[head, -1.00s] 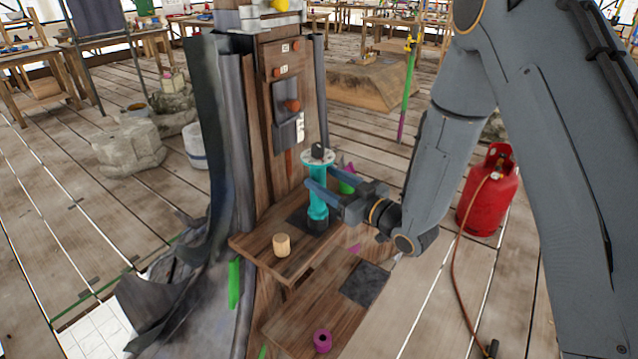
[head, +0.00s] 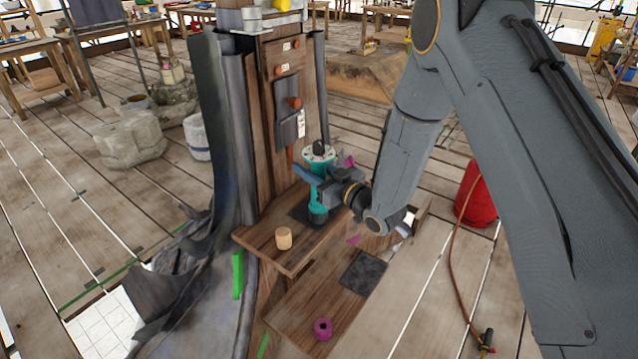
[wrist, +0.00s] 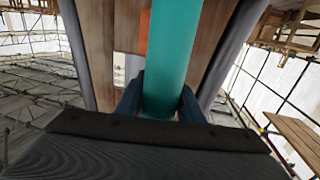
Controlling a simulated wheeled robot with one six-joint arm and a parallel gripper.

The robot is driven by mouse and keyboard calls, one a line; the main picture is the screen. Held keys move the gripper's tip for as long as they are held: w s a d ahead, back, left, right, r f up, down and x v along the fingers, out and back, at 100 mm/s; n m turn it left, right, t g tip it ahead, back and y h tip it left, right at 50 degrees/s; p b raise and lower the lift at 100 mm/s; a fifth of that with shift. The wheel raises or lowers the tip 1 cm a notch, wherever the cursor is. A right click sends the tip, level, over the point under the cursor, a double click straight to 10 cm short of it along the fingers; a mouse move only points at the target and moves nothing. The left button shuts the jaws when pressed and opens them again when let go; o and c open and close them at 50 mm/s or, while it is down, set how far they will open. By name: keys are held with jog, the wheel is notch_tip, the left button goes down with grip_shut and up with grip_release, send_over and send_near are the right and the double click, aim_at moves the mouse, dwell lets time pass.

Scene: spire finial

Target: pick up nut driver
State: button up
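The nut driver, as I take it, is the teal upright tool (head: 318,203) on the small wooden shelf. It has a pale round disc with a dark knob on top and a dark foot. In the wrist view its teal shaft (wrist: 174,45) runs up the middle. My gripper (head: 316,181) reaches it from the right, with its fingers around the shaft below the disc. In the wrist view my gripper (wrist: 160,105) has one dark blue finger close against each side of the shaft. The finger ends are partly hidden.
The wooden shelf (head: 272,252) also bears a small wooden cylinder (head: 283,238). A lower board (head: 300,303) holds a magenta ring (head: 323,328). The wooden post (head: 279,130) rises behind the tool. A red gas cylinder (head: 474,196) stands on the floor at right.

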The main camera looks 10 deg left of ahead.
jog(key=shift+r, duration=0.1)
jog(key=c, duration=0.7)
jog(key=shift+r+b, duration=1.4)
jog(key=shift+r, duration=3.6)
